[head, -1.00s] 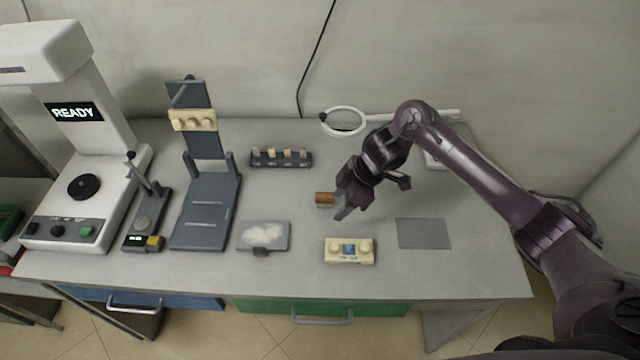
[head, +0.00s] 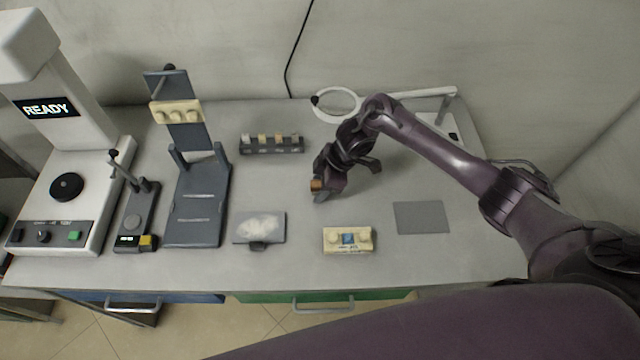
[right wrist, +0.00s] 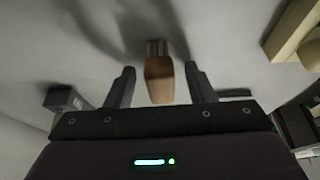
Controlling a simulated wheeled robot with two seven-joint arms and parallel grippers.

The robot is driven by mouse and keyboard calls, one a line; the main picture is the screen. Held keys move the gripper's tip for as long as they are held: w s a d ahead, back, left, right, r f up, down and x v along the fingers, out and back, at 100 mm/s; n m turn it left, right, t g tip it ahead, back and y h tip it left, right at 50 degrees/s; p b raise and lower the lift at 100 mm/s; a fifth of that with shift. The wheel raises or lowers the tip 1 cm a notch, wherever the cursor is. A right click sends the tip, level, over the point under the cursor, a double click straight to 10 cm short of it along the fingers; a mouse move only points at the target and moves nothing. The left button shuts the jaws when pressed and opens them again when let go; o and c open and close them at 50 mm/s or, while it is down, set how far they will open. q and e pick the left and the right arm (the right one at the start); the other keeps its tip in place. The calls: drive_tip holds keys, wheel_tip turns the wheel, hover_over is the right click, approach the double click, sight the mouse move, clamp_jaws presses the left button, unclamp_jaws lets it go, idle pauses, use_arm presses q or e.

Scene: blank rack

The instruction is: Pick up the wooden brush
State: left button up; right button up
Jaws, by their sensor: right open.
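The wooden brush (head: 316,185) is a small brown block on the table, mostly hidden by my right gripper in the head view. My right gripper (head: 324,190) is at the brush, pointing down to the table. In the right wrist view the brush (right wrist: 158,80) lies between the two fingers of my right gripper (right wrist: 160,84), with a gap on each side. The gripper is open. My left gripper is not in view.
A cream block (head: 348,240) with two knobs stands to the front right of the brush. A tray with white material (head: 260,228) is to the left, a small rack (head: 271,145) behind left. A ring magnifier (head: 337,104) is behind. A grey mat (head: 421,217) lies right.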

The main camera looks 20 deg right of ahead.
drive_tip(key=shift+c, duration=0.6)
drive_tip(key=c, duration=0.9)
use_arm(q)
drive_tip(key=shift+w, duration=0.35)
use_arm(e)
drive_tip(key=shift+c, duration=0.2)
